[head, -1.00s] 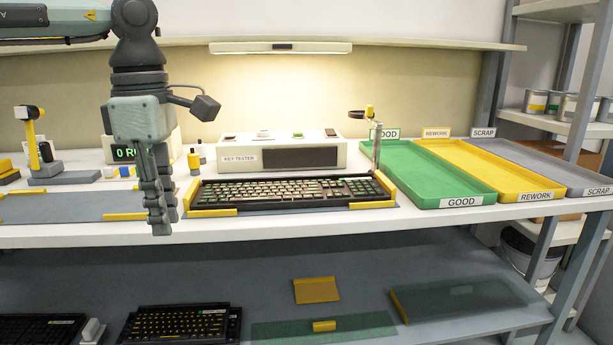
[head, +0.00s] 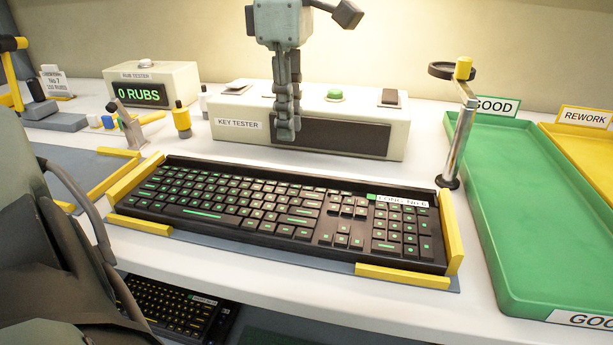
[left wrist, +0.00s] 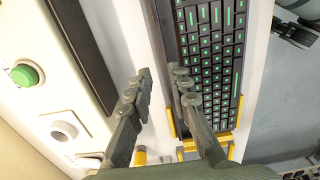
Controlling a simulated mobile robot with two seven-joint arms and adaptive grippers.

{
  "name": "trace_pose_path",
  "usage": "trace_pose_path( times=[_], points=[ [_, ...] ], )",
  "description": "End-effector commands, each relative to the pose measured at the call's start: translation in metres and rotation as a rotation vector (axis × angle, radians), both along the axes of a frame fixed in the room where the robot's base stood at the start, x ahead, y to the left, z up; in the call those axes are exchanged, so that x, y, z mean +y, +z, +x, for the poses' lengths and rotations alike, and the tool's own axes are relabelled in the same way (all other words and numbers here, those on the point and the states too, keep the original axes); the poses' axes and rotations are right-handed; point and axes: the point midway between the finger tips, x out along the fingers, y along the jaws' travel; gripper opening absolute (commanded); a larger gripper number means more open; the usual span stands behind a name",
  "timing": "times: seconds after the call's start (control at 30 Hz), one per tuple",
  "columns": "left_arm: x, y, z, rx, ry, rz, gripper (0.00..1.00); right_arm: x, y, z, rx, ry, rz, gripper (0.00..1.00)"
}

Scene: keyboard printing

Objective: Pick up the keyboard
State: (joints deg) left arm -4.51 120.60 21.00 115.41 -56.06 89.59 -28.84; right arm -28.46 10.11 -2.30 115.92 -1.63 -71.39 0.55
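The black keyboard (head: 285,210) with green key legends lies flat on a grey mat between yellow corner stops on the white bench. A white label is at its far right corner. It also shows in the left wrist view (left wrist: 210,55), to the right of the fingers. My left gripper (head: 287,128) hangs fingers down beyond the keyboard's far edge, in front of the key tester in the picture. In the left wrist view its two fingers (left wrist: 162,75) are apart with nothing between them; one fingertip overlaps the keyboard's edge in the picture.
The key tester (head: 250,100) stands behind the keyboard. A metal post (head: 462,130) with a ring rises by its far right corner. Green (head: 535,200) and yellow (head: 590,165) trays lie to the right. Another keyboard (head: 165,305) is on the shelf below.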

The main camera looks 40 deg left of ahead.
Motion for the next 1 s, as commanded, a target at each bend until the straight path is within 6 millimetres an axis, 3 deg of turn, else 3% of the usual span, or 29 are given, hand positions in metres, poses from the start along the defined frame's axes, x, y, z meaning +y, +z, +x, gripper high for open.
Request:
trace_pose_path(
  times=[0.53, 0.87, 1.0],
  points=[
    [-0.002, -0.069, -0.004, 0.004, -0.001, -0.001, 0.19, 0.000, -0.009, -0.012, 0.025, 0.000, 0.001, 0.00],
    [-0.002, -0.076, -0.004, 0.001, 0.000, 0.000, 0.19, 0.001, -0.006, -0.002, 0.009, 0.001, 0.003, 0.00],
    [-0.001, -0.076, -0.004, 0.001, 0.000, 0.000, 0.02, 0.001, -0.005, -0.001, 0.006, 0.001, 0.003, 0.00]
  ],
)
